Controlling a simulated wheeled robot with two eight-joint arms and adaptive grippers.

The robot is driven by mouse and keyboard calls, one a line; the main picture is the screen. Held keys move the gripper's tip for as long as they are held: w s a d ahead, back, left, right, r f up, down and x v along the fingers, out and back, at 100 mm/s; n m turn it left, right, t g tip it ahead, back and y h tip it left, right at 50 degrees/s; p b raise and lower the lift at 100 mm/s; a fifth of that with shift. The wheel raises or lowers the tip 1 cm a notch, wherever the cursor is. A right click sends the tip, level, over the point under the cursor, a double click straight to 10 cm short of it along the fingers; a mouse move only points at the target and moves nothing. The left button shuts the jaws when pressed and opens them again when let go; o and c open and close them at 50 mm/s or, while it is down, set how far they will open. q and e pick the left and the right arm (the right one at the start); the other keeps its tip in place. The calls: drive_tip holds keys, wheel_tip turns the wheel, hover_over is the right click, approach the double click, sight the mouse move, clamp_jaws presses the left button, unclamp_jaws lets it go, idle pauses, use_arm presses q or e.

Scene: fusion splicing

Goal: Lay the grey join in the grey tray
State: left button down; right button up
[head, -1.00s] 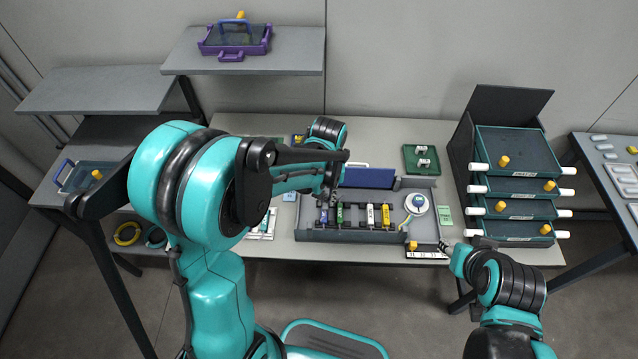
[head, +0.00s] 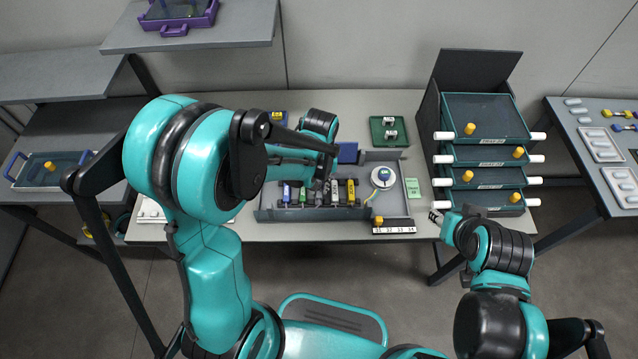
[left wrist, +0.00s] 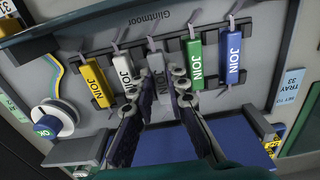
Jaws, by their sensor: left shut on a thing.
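The grey join (left wrist: 158,66) stands in the row between the white join (left wrist: 124,74) and the green join (left wrist: 195,64). My left gripper (left wrist: 158,92) is shut on it; whether it has lifted from its place cannot be told. In the head view my left gripper (head: 322,184) is over the middle of the row, and its fingers hide the grey join. Dark trays sit in the rack (head: 487,178) at the right, with labels too small to read; I cannot tell which is the grey tray. My right gripper (head: 437,215) is at the table's front right, its jaws unclear.
A yellow join (left wrist: 95,83) and a blue join (left wrist: 232,56) end the row in the grey work box (head: 280,214). A white spool (head: 384,177) stands at its right. A green plate (head: 389,132) lies behind. A numbered strip (head: 394,230) lies at the front.

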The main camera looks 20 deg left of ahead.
use_arm(q)
drive_tip(key=shift+f+b, duration=0.3)
drive_tip(key=shift+f, duration=0.15)
drive_tip(key=shift+f+b, duration=0.3)
drive_tip(key=shift+f, duration=0.05)
drive_tip(key=shift+f, duration=0.1)
drive_tip(key=c, duration=1.4)
unclamp_jaws()
wheel_tip(320, 180, up, 12)
drive_tip(key=s+a+r+m+t, duration=0.1)
drive_tip(key=s+t, duration=0.1)
drive_tip(key=s, duration=0.1)
drive_tip(key=s+a+r+m+t, duration=0.1)
drive_tip(key=s+a+t, duration=0.1)
drive_tip(key=s, duration=0.1)
drive_tip(key=s+a+r+m+t, duration=0.1)
drive_tip(key=s+a+t, duration=0.1)
drive_tip(key=s+t, duration=0.1)
drive_tip(key=shift+s+r, duration=0.35)
drive_tip(key=shift+r, duration=0.05)
